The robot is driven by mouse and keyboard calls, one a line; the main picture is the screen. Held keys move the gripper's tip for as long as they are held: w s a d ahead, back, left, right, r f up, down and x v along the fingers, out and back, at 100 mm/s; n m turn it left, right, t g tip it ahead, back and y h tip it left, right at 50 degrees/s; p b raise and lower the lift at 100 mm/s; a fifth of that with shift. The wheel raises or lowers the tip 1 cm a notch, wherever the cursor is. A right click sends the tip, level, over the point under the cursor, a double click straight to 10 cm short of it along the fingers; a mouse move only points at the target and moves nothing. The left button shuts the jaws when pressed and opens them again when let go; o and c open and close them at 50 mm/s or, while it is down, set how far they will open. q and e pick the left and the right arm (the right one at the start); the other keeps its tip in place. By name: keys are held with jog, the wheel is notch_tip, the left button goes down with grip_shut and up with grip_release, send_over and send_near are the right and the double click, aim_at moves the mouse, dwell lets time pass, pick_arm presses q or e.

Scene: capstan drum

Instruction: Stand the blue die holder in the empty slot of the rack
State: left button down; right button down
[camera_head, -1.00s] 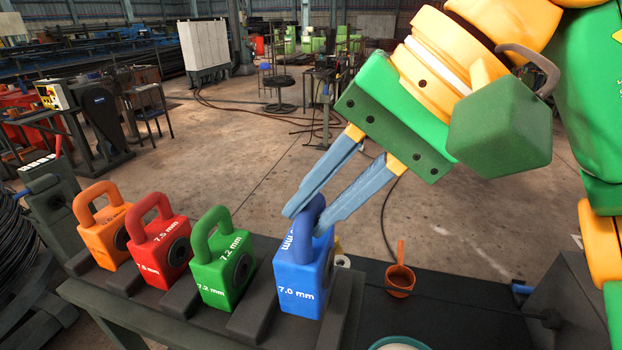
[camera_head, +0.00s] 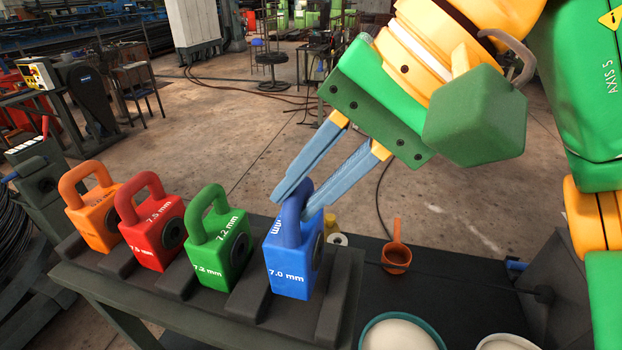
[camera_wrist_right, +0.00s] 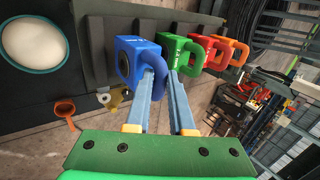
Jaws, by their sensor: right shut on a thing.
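The blue die holder (camera_head: 288,263), marked 7.0 mm, stands upright at the right end of the dark rack (camera_head: 249,297). Its base is between the last two rack ridges; I cannot tell whether it rests fully on the rack floor. My right gripper (camera_head: 302,203) is shut on its looped handle from above, with fingers slanting down from the upper right. The wrist view shows the blue holder (camera_wrist_right: 133,62) with the fingers at its handle. Green (camera_head: 219,255), red (camera_head: 153,238) and orange (camera_head: 97,222) die holders fill the slots to the left. My left gripper is not in view.
The green holder stands close to the left of the blue one. An orange cup (camera_head: 396,257), a yellow item (camera_head: 331,225) and a teal-rimmed bowl (camera_head: 402,335) lie to the right on the dark surface. A second pale bowl (camera_head: 503,343) is at the bottom edge.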

jog(key=shift+s, duration=0.1)
dwell(0.3)
jog(key=shift+f+b, duration=0.85)
jog(key=shift+f, duration=0.3)
jog(key=c, duration=0.9)
grip_release()
jog(key=shift+o, duration=1)
jog(key=shift+s, duration=0.15)
jog(key=o, duration=0.5)
jog(key=shift+f, duration=0.1)
